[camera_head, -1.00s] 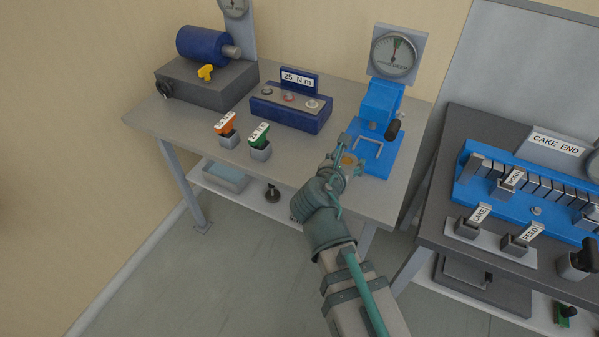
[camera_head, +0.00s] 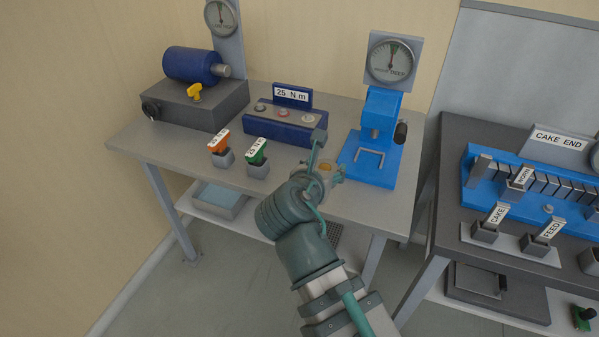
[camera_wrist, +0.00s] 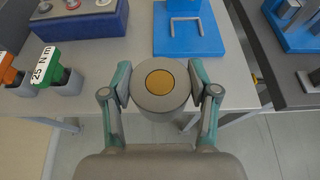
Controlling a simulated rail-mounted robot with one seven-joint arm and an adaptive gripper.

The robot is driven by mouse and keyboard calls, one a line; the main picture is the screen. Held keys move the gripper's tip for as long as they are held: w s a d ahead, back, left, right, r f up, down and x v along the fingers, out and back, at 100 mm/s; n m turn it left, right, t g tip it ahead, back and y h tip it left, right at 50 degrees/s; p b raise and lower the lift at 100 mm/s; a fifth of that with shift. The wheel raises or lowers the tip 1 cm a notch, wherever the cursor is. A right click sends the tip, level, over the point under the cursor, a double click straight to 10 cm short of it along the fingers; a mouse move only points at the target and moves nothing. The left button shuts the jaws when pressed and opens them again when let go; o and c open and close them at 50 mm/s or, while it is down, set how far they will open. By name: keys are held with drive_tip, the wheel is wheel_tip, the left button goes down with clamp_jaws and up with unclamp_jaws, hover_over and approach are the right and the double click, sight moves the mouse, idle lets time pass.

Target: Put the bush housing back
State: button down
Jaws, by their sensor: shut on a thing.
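The bush housing is a round grey piece with a flat bronze-coloured centre. In the wrist view the bush housing (camera_wrist: 160,88) sits between both fingers of my gripper (camera_wrist: 160,76), which is shut on it. In the head view the housing (camera_head: 325,168) is partly hidden by my gripper (camera_head: 326,164). It is held over the front part of the grey table (camera_head: 220,177), left of the blue press (camera_head: 379,135). The dark blue block (camera_head: 286,122) labelled "25 N m" is behind and left of my gripper. Its top carries several round pieces.
Orange-tagged (camera_head: 221,152) and green-tagged (camera_head: 257,160) holders stand on the table left of my gripper. A motor (camera_head: 190,65) on a grey base is at the back left. A second table (camera_head: 455,140) with a blue rack (camera_head: 477,170) stands at the right.

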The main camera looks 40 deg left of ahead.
drive_tip(key=shift+w+a+f+p, duration=0.1)
drive_tip(key=shift+w+a+p, duration=0.4)
drive_tip(key=shift+p, duration=1.35)
drive_tip(key=shift+w+a+p, duration=0.3)
drive_tip(key=shift+a+p, duration=0.3)
drive_tip(key=shift+p, duration=1.25)
drive_tip(key=w+a+f+p, duration=0.3)
drive_tip(key=a+f+p, duration=0.1)
drive_tip(key=a+f, duration=0.1)
drive_tip(key=w+a+f+p, duration=0.1)
drive_tip(key=w+a+f, duration=0.1)
drive_tip(key=shift+w+a+f+p, duration=0.25)
drive_tip(key=shift+w+f+p, duration=0.05)
drive_tip(key=shift+w+p, duration=0.1)
drive_tip(key=shift+w+a+f, duration=0.35)
drive_tip(key=shift+a+f, duration=0.1)
drive_tip(key=shift+f, duration=0.3)
drive_tip(key=shift+f+p, duration=0.4)
drive_tip(key=shift+f, duration=1.3)
drive_tip(key=shift+f, duration=0.1)
drive_tip(key=shift+c, duration=1.4)
unclamp_jaws()
